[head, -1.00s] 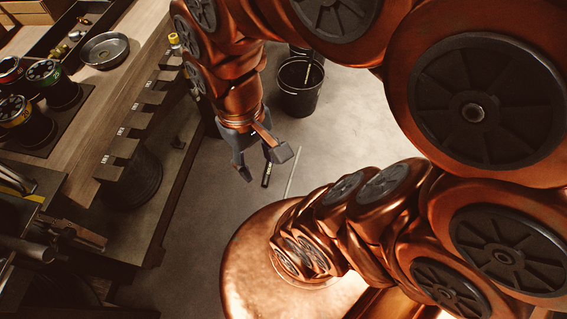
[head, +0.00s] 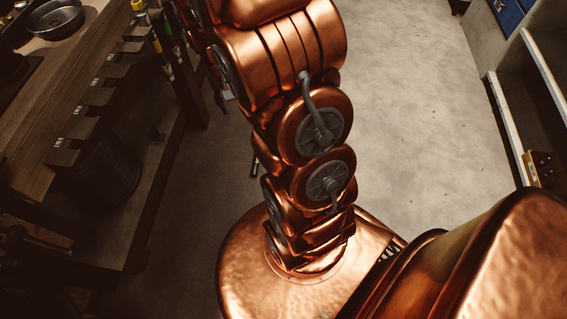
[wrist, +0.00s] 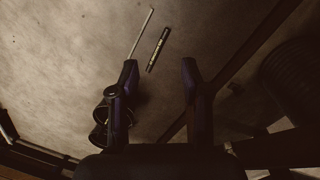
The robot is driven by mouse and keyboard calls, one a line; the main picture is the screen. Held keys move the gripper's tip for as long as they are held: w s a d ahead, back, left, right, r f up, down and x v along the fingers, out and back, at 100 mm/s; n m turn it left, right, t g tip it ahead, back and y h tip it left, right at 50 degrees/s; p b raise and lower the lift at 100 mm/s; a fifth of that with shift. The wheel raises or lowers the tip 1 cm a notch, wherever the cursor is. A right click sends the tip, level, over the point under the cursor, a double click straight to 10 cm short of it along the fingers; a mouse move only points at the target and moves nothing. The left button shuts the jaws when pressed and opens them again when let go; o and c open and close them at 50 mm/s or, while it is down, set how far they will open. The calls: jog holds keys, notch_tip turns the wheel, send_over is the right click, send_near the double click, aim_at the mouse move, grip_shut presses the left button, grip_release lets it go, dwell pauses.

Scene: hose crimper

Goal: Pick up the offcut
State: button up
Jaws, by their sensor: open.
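The offcut (wrist: 158,48), a short black hose piece with pale marking, lies on the concrete floor in the wrist view. It is beyond my fingertips and roughly between their lines, nearer the left finger. My gripper (wrist: 159,70) is open and empty, its two dark fingers apart. In the head view a small dark end of the offcut (head: 254,168) shows just left of my arm, which hides the rest. My gripper is mostly hidden behind the arm there.
A thin pale rod (wrist: 141,32) lies on the floor left of the offcut. A dark bucket (wrist: 99,136) stands beside the left finger. The workbench (head: 62,110) runs along the left, with a coil of hose (head: 100,178) below. Floor right of my arm is clear.

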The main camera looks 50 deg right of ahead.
jog(key=w+d+f+m+b, duration=0.1)
jog(key=w+d+f+b, duration=0.3)
jog(key=f, duration=0.7)
jog(key=s+d+f+m+b, duration=0.1)
jog(key=d+f+b, duration=0.35)
jog(key=f, duration=0.75)
jog(key=w+d+f+m+b, duration=0.1)
jog(key=w+d+f+b, duration=0.1)
jog(key=d+f, duration=0.65)
jog(key=s+f+m+b, duration=0.1)
jog(key=f+b, duration=0.1)
jog(key=f, duration=0.8)
jog(key=s+d+f+m+t+b, duration=0.1)
jog(key=f+b, duration=0.1)
jog(key=f, duration=0.8)
jog(key=s+f+m+b, duration=0.1)
jog(key=f+b, duration=0.2)
jog(key=f, duration=0.7)
jog(key=shift+s+d+f+y, duration=0.25)
jog(key=shift+s+y, duration=0.05)
notch_tip(320, 180, down, 2)
jog(key=shift+s+b, duration=0.15)
jog(key=shift+b, duration=0.2)
jog(key=shift+f+b, duration=1.45)
jog(key=shift+f, duration=2.05)
jog(key=shift+c, duration=0.4)
grip_shut()
